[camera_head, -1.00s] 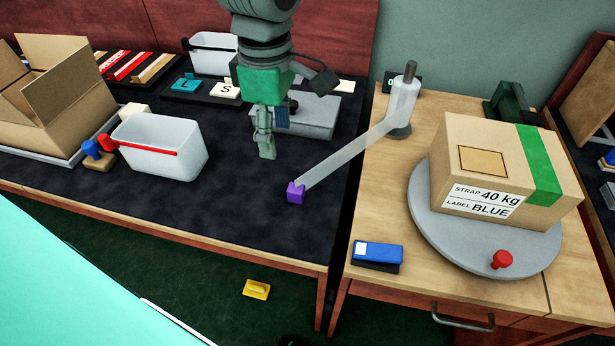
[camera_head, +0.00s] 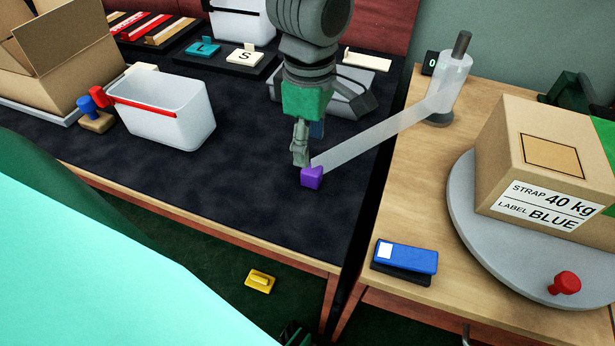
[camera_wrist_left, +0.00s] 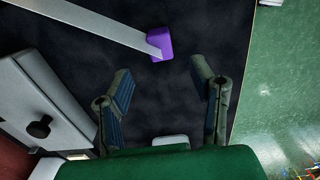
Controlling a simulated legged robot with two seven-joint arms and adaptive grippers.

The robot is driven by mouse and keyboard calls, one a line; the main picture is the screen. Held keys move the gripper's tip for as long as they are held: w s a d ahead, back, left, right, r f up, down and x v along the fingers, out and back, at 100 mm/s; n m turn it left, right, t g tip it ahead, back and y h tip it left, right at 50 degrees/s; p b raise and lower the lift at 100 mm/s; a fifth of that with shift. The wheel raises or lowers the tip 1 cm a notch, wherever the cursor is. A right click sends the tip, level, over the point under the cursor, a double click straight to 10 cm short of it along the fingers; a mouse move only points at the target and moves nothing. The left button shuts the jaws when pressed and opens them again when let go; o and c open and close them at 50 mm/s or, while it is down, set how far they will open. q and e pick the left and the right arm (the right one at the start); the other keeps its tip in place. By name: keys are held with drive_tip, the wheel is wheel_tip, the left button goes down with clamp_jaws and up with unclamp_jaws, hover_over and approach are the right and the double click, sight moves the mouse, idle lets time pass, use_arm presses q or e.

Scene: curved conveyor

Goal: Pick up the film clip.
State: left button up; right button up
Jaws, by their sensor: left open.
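The film clip (camera_head: 312,177) is a small purple block at the near end of a pale translucent film strip (camera_head: 385,130), above the dark mat. My left gripper (camera_head: 300,158) points down just behind and left of the clip in the head view, partly beside the strip's end. In the left wrist view the clip (camera_wrist_left: 160,43) lies ahead of the two spread fingers of the left gripper (camera_wrist_left: 162,78), with dark mat showing between them. The fingers are open, empty and apart from the clip. My right gripper is not recognisable in these views.
The strip runs to a roll on a post (camera_head: 452,85) at the right. A white bin (camera_head: 165,130) stands left and a grey device (camera_head: 345,100) behind the gripper. A blue stapler-like object (camera_head: 405,257) and a labelled box (camera_head: 548,165) are on the right table. A yellow object (camera_head: 260,280) is on the floor.

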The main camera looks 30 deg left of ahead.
sight(315, 170)
use_arm(q)
drive_tip(key=shift+d+f+b, duration=0.15)
drive_tip(key=shift+d+f, duration=0.15)
drive_tip(key=shift+f, duration=0.35)
drive_tip(key=shift+d+f+b, duration=0.15)
drive_tip(key=shift+d+f, duration=0.15)
drive_tip(key=shift+f, duration=0.3)
drive_tip(key=shift+w+d+f, duration=0.1)
drive_tip(key=shift+d+f, duration=0.05)
drive_tip(key=shift+d, duration=0.15)
drive_tip(key=shift+d+f, duration=0.1)
drive_tip(key=shift+f, duration=0.15)
drive_tip(key=f+b, duration=0.1)
drive_tip(key=a+f, duration=0.1)
drive_tip(key=f, duration=0.1)
drive_tip(key=a+f+b, duration=0.1)
drive_tip(key=shift+f+b, duration=0.3)
drive_tip(key=shift+f, duration=0.05)
drive_tip(key=shift+a+f, duration=0.1)
drive_tip(key=shift+f, duration=0.05)
drive_tip(key=shift+d, duration=0.2)
drive_tip(key=shift+d+r, duration=0.25)
drive_tip(key=shift+d, duration=0.2)
drive_tip(key=c, duration=1.1)
use_arm(e)
drive_tip(key=f, duration=0.1)
drive_tip(key=d+f, duration=0.1)
drive_tip(key=f, duration=0.2)
drive_tip(key=shift+d, duration=0.25)
